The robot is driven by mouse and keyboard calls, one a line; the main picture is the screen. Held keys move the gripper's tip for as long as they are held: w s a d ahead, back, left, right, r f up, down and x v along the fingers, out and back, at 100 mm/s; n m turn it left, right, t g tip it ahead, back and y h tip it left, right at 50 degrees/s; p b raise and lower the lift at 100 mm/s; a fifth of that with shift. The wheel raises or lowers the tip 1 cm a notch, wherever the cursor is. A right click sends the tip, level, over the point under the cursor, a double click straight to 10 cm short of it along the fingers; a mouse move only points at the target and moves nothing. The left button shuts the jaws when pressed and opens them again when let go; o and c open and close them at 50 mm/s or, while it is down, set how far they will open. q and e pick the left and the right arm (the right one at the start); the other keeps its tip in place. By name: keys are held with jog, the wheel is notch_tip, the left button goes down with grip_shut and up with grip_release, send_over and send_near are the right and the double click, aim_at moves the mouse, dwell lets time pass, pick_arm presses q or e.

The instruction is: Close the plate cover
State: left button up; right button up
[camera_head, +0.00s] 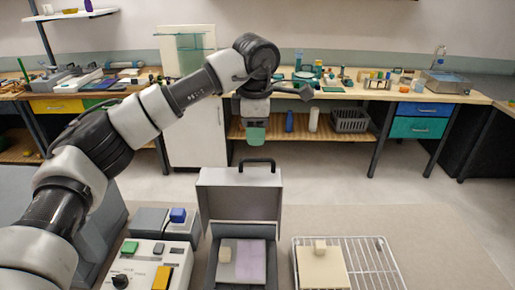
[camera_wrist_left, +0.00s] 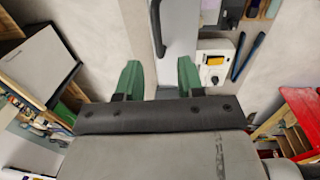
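The plate cover (camera_head: 240,203) is a grey lid standing raised at the back of a grey box (camera_head: 213,262), so the box is open. A black handle (camera_head: 257,161) sits on the lid's top edge. My right gripper is not in view.
A control unit (camera_head: 146,261) with coloured buttons stands left of the box, with a blue block (camera_head: 178,215) behind it. A wire rack (camera_head: 370,265) holding a cream board (camera_head: 321,268) is on the right. A workbench (camera_head: 345,92) stands at the back.

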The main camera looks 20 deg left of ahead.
aim_at(256, 159)
pick_arm(q)
jog(key=f, duration=0.2)
jog(key=f+p, duration=0.1)
jog(key=f, duration=0.1)
jog(key=w+f, duration=0.1)
jog(key=f, duration=0.1)
jog(key=shift+a+p, duration=0.1)
jog(key=shift+p, duration=0.25)
jog(key=shift+s+f, duration=0.1)
jog(key=shift+f, duration=0.45)
grip_shut()
